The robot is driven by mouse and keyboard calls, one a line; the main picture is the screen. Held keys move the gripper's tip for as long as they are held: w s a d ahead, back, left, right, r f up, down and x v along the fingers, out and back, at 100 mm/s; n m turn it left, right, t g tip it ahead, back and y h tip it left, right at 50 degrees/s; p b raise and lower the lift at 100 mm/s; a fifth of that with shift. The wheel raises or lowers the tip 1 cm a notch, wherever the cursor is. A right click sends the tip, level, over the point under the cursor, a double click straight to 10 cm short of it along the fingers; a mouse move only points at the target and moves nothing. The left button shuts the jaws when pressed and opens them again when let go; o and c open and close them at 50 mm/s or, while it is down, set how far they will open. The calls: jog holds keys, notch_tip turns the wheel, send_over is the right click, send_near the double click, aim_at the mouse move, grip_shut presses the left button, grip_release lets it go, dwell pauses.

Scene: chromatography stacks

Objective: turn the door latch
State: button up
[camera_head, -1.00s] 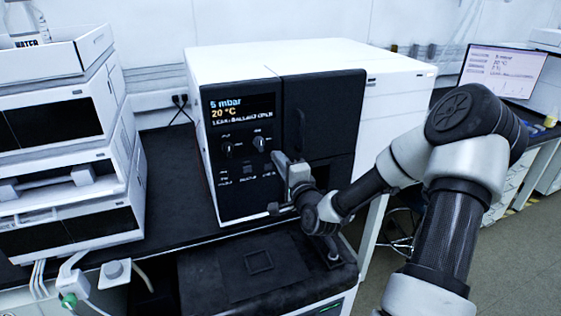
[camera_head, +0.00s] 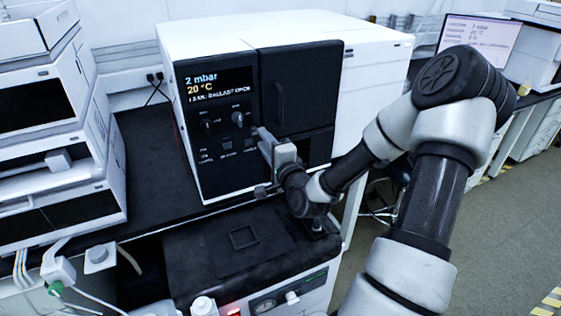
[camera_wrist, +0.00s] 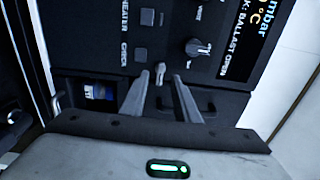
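A white oven-like unit (camera_head: 350,48) with a black front stands on the bench. Its dark door (camera_head: 296,100) looks closed and has a vertical handle (camera_head: 279,104). My gripper (camera_head: 263,160) is in front of the lower black panel, near the door's lower left edge. In the wrist view my gripper (camera_wrist: 162,78) is open, its two grey fingers spread. A small light grey lever (camera_wrist: 160,72), which looks like the latch, shows between the fingertips. I cannot tell whether the fingers touch it. In the head view my gripper hides this spot.
The control panel has a display (camera_head: 219,84) reading 2 mbar and 20 °C, and two knobs, one close in the wrist view (camera_wrist: 197,47). A black-topped pump unit (camera_head: 205,250) sits below my gripper. White stacked instruments (camera_head: 75,110) stand at left; a monitor (camera_head: 478,42) at right.

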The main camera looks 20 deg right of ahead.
jog(key=s+p, duration=0.9)
jog(key=s, duration=0.5)
